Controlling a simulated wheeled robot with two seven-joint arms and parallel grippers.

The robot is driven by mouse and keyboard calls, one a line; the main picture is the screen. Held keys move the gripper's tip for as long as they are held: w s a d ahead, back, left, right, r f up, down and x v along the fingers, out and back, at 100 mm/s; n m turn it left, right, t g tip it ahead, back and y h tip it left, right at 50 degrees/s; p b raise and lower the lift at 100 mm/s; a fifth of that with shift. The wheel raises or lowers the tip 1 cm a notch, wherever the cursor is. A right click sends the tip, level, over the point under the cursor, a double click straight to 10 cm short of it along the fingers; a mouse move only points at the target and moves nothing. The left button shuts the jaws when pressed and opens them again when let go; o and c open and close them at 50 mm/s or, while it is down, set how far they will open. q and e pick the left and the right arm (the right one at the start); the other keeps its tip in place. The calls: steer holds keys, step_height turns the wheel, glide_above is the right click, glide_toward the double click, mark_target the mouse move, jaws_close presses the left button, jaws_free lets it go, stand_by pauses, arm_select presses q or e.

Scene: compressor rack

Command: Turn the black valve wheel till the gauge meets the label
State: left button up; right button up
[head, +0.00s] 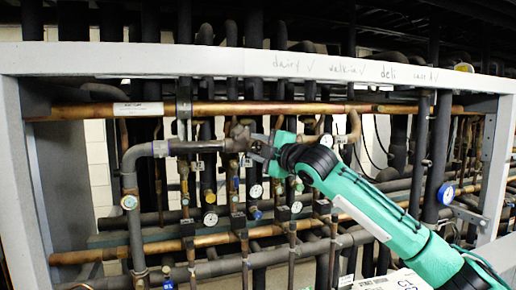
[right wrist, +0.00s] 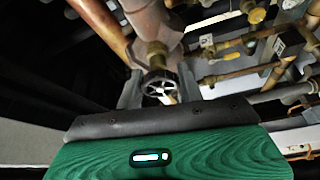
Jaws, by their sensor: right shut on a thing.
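The black valve wheel (right wrist: 160,88) shows in the right wrist view, small and spoked, at the end of a brass stem below a pipe. My right gripper (right wrist: 159,90) has its grey fingers on either side of the wheel and is shut on it. In the head view my right gripper (head: 255,149) is at a brass valve in the middle of the rack, and its fingers hide the wheel there. Several round white gauges show, among them one (head: 255,191) just below the gripper and one (head: 210,219) lower left. Needles and label marks are too small to read. My left gripper is not in view.
A grey frame beam (head: 230,60) with handwriting crosses above. Pipes and valves crowd the space around the gripper closely. A blue gauge (head: 446,193) sits at the right.

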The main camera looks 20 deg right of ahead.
steer(key=shift+f, duration=0.1)
stand_by(0.3)
steer(key=o, duration=1)
steer(key=shift+s+d+b, duration=0.15)
steer(key=shift+s+b, duration=0.15)
steer(key=b+v, duration=0.6)
steer(key=v, duration=0.7)
steer(key=shift+s+b, duration=0.1)
steer(key=shift+b, duration=0.2)
